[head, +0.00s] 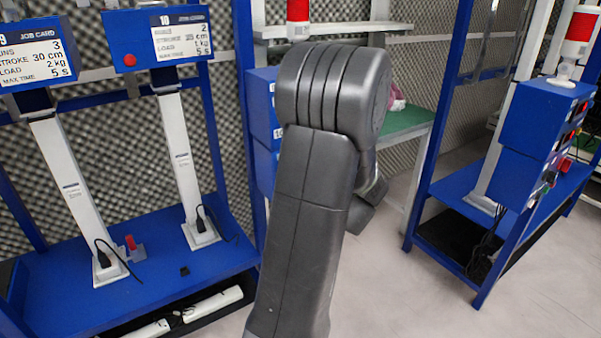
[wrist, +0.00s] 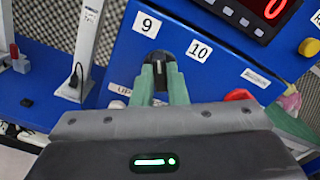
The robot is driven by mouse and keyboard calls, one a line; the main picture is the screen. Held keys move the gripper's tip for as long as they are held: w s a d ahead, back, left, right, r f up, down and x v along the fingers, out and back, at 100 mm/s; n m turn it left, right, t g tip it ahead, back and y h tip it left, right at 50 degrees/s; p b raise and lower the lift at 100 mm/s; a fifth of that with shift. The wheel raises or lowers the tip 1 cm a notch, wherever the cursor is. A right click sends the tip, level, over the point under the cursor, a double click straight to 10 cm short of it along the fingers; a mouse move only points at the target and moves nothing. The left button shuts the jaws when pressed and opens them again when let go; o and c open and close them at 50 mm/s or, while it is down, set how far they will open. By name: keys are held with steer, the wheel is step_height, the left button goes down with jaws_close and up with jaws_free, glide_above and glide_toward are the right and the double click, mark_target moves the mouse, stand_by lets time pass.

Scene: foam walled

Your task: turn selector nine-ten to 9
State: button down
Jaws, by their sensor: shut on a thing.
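In the wrist view the selector nine-ten (wrist: 160,63) is a small black knob on a blue panel. The label 9 (wrist: 147,25) sits above it, slightly left, and the label 10 (wrist: 198,51) sits to its right. The two green fingers of my gripper (wrist: 160,78) are shut on the knob, one on each side. The knob looks roughly upright in the picture, but its exact pointing is hard to tell between the fingers. In the head view my arm hides the gripper and the selector.
The panel also carries a red digital display (wrist: 272,9), a yellow button (wrist: 309,47) and a red button (wrist: 238,95). In the head view two white columns with job cards (head: 180,42) stand left on a blue bench (head: 70,290). Clear floor (head: 400,290) lies to the right.

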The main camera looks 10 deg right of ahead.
steer(key=c, duration=1.4)
jaws_free()
steer(key=shift+c, duration=0.2)
steer(key=v, duration=1.3)
steer(key=shift+s, duration=0.4)
steer(key=shift+d, duration=0.1)
steer(key=x, duration=1.3)
steer(key=shift+w, duration=0.4)
